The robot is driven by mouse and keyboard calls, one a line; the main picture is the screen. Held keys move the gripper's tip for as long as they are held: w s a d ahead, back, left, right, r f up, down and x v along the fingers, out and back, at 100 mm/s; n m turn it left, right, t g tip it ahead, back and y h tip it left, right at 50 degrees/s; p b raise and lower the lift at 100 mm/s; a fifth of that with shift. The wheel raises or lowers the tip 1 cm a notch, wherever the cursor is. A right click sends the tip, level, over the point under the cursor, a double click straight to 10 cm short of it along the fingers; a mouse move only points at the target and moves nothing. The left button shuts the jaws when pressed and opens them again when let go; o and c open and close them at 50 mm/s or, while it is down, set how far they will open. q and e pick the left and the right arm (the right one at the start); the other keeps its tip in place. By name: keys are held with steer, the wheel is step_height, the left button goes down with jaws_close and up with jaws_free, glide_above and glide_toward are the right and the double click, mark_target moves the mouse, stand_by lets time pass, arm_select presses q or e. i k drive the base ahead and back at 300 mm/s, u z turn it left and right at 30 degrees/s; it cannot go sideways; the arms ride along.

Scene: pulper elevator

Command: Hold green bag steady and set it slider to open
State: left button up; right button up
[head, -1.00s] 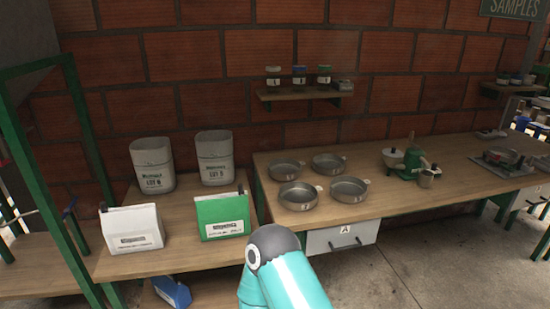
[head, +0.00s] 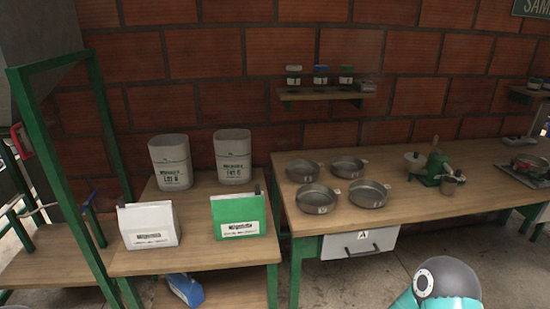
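The green bag (head: 243,217) stands upright near the front right of the left wooden table. It has a white label on its front and a small dark slider (head: 257,189) at the right end of its top edge. The slider is too small to tell whether it is open. A white bag (head: 149,226) of the same shape stands to its left, with a dark tab at its top left. Part of my teal arm shows at the bottom right, apart from the green bag. Neither gripper is in view.
Two grey lot sacks (head: 171,162) stand behind the bags. Several metal pans (head: 320,198) sit on the right table, above a drawer (head: 358,243) marked A. A green frame (head: 62,170) rises at left. A blue scoop-like object (head: 185,290) lies below the left table.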

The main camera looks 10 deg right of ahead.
mark_target(257, 188)
steer(key=z, duration=0.05)
steer(key=i, duration=0.85)
